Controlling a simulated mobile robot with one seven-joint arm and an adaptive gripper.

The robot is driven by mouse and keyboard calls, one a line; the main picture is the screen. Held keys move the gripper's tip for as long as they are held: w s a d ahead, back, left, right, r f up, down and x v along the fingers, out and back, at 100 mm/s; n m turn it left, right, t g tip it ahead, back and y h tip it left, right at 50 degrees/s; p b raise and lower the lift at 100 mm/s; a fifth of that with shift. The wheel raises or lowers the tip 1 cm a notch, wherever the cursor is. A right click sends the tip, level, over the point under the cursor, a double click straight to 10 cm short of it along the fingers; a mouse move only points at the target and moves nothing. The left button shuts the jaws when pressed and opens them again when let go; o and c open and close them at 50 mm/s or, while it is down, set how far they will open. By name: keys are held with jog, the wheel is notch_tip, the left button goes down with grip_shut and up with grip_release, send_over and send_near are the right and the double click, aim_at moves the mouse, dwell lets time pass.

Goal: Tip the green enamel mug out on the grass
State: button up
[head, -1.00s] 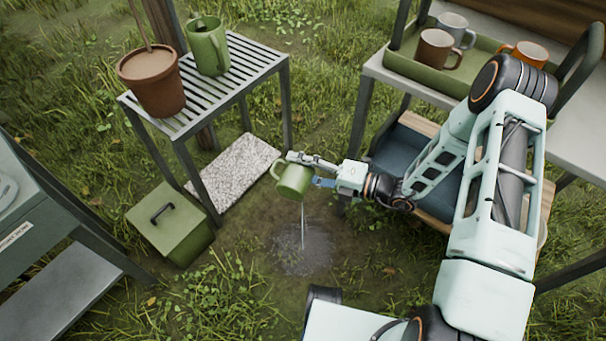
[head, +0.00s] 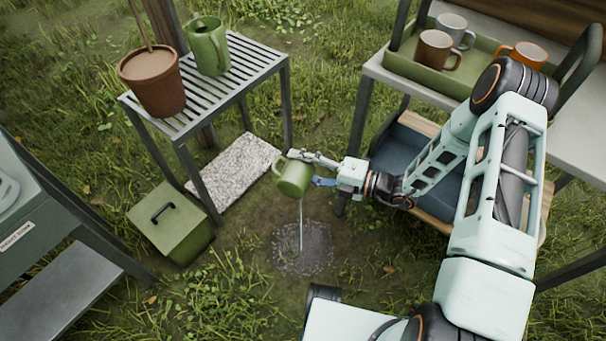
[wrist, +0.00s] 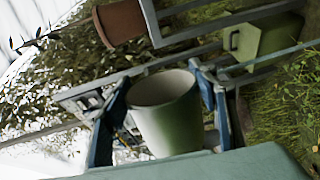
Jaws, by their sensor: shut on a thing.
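The green enamel mug (head: 294,178) is held in the air by my gripper (head: 312,168) in the head view. The mug is tilted, and a thin stream of liquid (head: 301,222) falls from it onto a wet patch of ground (head: 302,248) below. In the wrist view the mug (wrist: 166,115) sits between my gripper's two blue fingers (wrist: 160,110), pale near the rim and green lower down. My gripper is shut on it. How much liquid is left inside cannot be told.
A slatted stand (head: 236,80) holds a potted plant (head: 153,82) and a green jug (head: 208,46). A stone slab (head: 234,171) and a green lidded box (head: 170,222) lie near it. A tray (head: 480,82) with several mugs stands at right. Grass surrounds the wet patch.

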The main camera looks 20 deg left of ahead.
aim_at(293, 184)
jog(key=shift+s+f+n+b, duration=0.3)
jog(key=shift+s+n+b, duration=0.1)
jog(key=shift+n+b, duration=0.4)
jog(key=shift+s+a+n+t+b, duration=0.15)
jog(key=shift+s+n+t+b, duration=0.25)
jog(key=shift+s+n, duration=0.45)
jog(key=shift+r, duration=0.15)
jog(key=shift+s+f+n+t+b, duration=0.1)
jog(key=shift+s+f+n+b, duration=0.15)
jog(key=shift+n, duration=0.55)
jog(key=shift+s+f+n+t+b, duration=0.1)
jog(key=shift+s+f+n+b, duration=0.15)
jog(key=shift+n, duration=0.5)
jog(key=shift+s+f+n+t+b, duration=0.15)
jog(key=shift+n+b, duration=0.2)
jog(key=shift+n, duration=0.45)
jog(key=shift+s+a+f+n+b, duration=0.15)
jog(key=shift+s+n+b, duration=0.3)
jog(key=shift+n, duration=0.45)
jog(key=s+f+n+b, duration=0.2)
jog(key=s+n+b, duration=0.1)
jog(key=s+n, duration=0.4)
jog(key=shift+a+t+y, duration=0.35)
jog(key=shift+a+y, duration=0.05)
jog(key=shift+f, duration=0.1)
